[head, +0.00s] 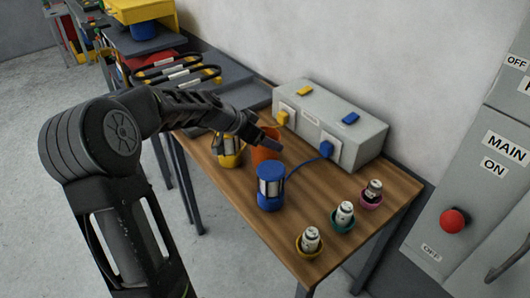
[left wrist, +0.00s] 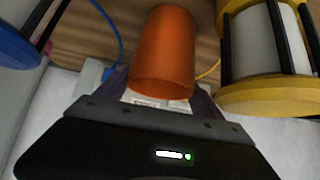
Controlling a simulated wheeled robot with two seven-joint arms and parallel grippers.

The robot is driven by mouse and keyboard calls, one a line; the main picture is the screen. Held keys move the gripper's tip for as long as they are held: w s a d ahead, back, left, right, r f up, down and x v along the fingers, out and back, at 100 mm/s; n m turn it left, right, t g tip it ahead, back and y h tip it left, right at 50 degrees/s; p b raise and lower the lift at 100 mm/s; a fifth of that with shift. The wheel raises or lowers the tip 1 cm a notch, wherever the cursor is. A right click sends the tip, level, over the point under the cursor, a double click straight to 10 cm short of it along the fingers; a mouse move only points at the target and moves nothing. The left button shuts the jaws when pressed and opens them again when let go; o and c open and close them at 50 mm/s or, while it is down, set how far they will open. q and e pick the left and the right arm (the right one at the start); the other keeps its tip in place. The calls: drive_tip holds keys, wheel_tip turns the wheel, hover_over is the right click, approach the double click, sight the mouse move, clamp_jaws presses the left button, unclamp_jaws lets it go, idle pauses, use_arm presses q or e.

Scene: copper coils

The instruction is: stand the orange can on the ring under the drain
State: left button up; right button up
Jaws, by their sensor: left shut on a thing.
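The orange can (head: 263,154) is at the back of the wooden table, between a yellow-based lantern-like coil (head: 230,158) and a blue one (head: 270,188). My left gripper (head: 268,143) is shut on it. In the left wrist view the orange can (left wrist: 163,55) sits between the two fingers, with the wood surface behind it. I cannot tell whether it touches the table. I cannot make out a drain or a ring under it. My right gripper is not in view.
A grey box (head: 330,125) with blue and yellow plugs stands at the table's back. Small white cylinders in yellow (head: 310,250), teal (head: 343,225) and pink (head: 371,200) cups stand on the right. A yellow apparatus (head: 140,12) is at the far upper left.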

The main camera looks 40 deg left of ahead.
use_arm(q)
drive_tip(key=shift+c, duration=1.3)
drive_tip(key=shift+r, duration=0.2)
wheel_tip(320, 180, up, 28)
drive_tip(key=p, duration=0.1)
drive_tip(key=shift+f+p, duration=0.15)
drive_tip(key=shift+p, duration=0.25)
